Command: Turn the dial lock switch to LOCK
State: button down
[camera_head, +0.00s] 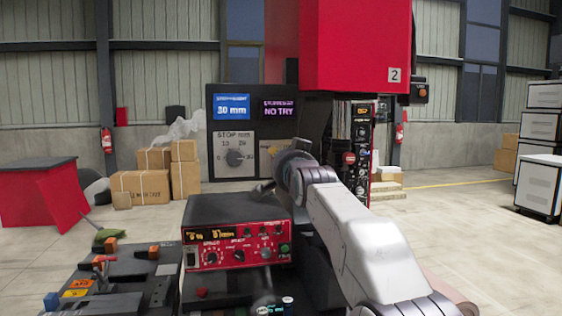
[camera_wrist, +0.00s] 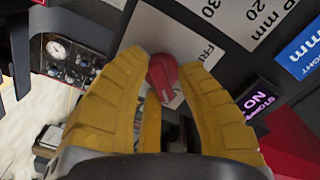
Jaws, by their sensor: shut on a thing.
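In the head view my gripper (camera_head: 268,182) is at the lower right of the stop dial plate (camera_head: 218,143), which has a grey dial (camera_head: 234,158). The red knob is hidden behind my arm there. I cannot read a LOCK mark in either view.
Above the plate are a blue "30 mm" screen (camera_head: 231,107) and a purple "NO TRY" screen (camera_head: 279,108). A red control box (camera_head: 237,243) with several knobs stands below my arm. A black bench (camera_head: 125,285) with fittings is at the lower left. Open floor lies to the right.

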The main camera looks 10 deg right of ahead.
jog(key=shift+w+f, duration=0.1)
jog(key=shift+f, duration=0.4)
jog(key=c, duration=1.1)
grip_release()
jog(key=shift+d, duration=0.1)
jog(key=shift+o, duration=0.2)
jog(key=shift+r, duration=0.25)
jog(key=s, duration=1.2)
